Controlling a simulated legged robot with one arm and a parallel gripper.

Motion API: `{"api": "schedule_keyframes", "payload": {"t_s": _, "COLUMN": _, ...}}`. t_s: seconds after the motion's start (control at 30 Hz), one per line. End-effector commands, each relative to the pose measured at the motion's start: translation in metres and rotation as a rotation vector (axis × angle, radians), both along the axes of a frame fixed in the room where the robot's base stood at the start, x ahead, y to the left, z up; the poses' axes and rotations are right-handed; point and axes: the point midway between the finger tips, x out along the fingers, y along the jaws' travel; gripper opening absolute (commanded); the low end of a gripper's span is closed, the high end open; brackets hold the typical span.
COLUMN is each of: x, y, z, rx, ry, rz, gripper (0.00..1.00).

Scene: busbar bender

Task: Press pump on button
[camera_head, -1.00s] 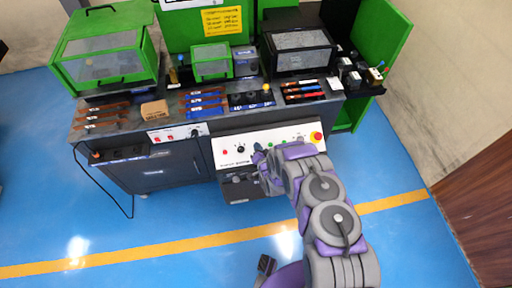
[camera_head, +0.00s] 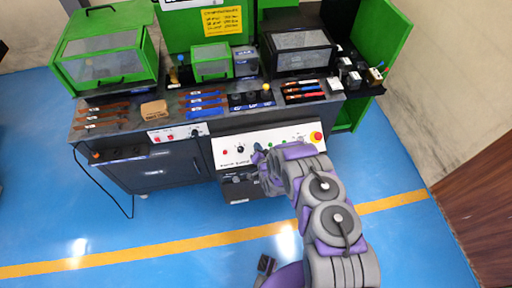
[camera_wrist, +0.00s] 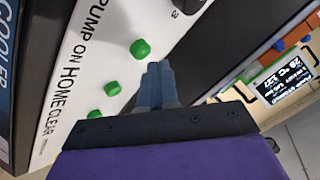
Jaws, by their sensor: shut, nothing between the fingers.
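The white control panel (camera_head: 232,159) is on the front of the bench, and my gripper (camera_head: 258,148) is in front of its middle. In the wrist view, the panel (camera_wrist: 75,95) carries the printed words PUMP ON, HOME and CLEAR. A green button (camera_wrist: 140,48) is beside the PUMP ON label, with the HOME button (camera_wrist: 112,88) and CLEAR button (camera_wrist: 94,114) lower down. My gripper also shows in the wrist view (camera_wrist: 155,68), its two fingers together and empty. The fingertips appear close to the PUMP ON button, just below it in the picture; contact cannot be told.
A red and yellow stop button (camera_head: 316,136) is at the panel's right end, and a black knob (camera_head: 240,149) is left of my gripper. A small lit display (camera_wrist: 285,80) shows in the wrist view. The blue floor (camera_head: 175,222) before the bench is clear.

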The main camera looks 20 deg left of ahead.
Motion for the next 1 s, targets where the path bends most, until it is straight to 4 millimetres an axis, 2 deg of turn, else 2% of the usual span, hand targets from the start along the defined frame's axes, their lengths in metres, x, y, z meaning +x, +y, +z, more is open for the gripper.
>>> {"api": "schedule_keyframes", "payload": {"t_s": 1.0, "x": 0.003, "y": 0.0015, "z": -0.007, "rx": 0.0, "ry": 0.0, "rz": 0.0, "gripper": 0.0}}
